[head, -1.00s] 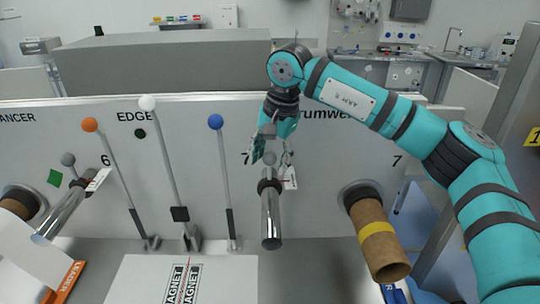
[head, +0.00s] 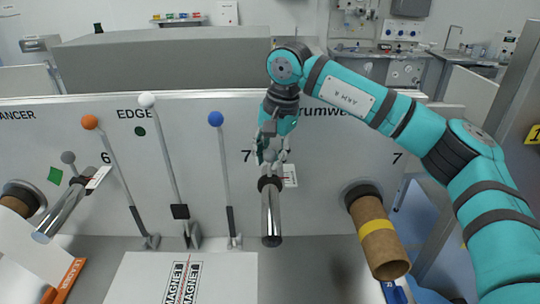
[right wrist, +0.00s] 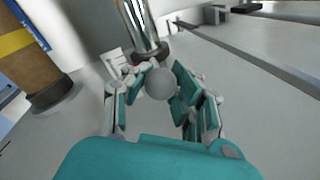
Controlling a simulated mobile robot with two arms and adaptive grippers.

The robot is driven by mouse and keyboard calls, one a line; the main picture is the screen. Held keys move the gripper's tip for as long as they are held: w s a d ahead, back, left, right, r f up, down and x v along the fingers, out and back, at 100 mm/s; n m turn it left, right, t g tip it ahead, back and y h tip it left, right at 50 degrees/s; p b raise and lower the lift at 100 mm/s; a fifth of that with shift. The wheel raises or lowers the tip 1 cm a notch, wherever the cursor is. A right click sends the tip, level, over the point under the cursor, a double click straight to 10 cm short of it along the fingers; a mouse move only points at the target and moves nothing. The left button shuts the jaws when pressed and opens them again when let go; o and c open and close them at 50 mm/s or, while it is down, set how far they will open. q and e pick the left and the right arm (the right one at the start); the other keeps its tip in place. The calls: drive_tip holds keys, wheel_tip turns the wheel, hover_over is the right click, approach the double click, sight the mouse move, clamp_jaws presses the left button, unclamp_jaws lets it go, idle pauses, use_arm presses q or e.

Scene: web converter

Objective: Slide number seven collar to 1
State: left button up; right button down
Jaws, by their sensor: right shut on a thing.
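The number seven shaft (head: 271,215) is a shiny metal bar sticking out of the white panel beside a printed 7. Its dark collar (head: 270,183) sits near the panel end, with a white tag (head: 290,175) to its right. My right gripper (head: 271,155) is just above the collar and shut on its grey ball knob, which the fingers mostly hide there. In the right wrist view the grey knob (right wrist: 160,83) shows between the fingers, with the shaft (right wrist: 140,25) and a red-edged ring beyond. My left gripper is not in view.
Levers with orange (head: 89,122), white (head: 147,100) and blue (head: 216,118) knobs stand to the left. The number six shaft (head: 62,211) is farther left. A brown cardboard core (head: 372,225) with a yellow band is on the right. A white board (head: 225,275) lies below.

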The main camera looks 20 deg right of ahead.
drive_tip(key=shift+w+d+r, duration=0.15)
drive_tip(key=shift+w+r, duration=0.05)
drive_tip(key=shift+w, duration=0.55)
drive_tip(key=c, duration=1)
unclamp_jaws()
drive_tip(key=shift+s, duration=0.2)
drive_tip(key=shift+w, duration=0.1)
drive_tip(key=r, duration=0.4)
drive_tip(key=s+d+r, duration=0.1)
drive_tip(key=r, duration=0.6)
drive_tip(key=shift+s+d+r, duration=0.25)
drive_tip(key=shift+s+r, duration=0.1)
drive_tip(key=shift+s, duration=0.05)
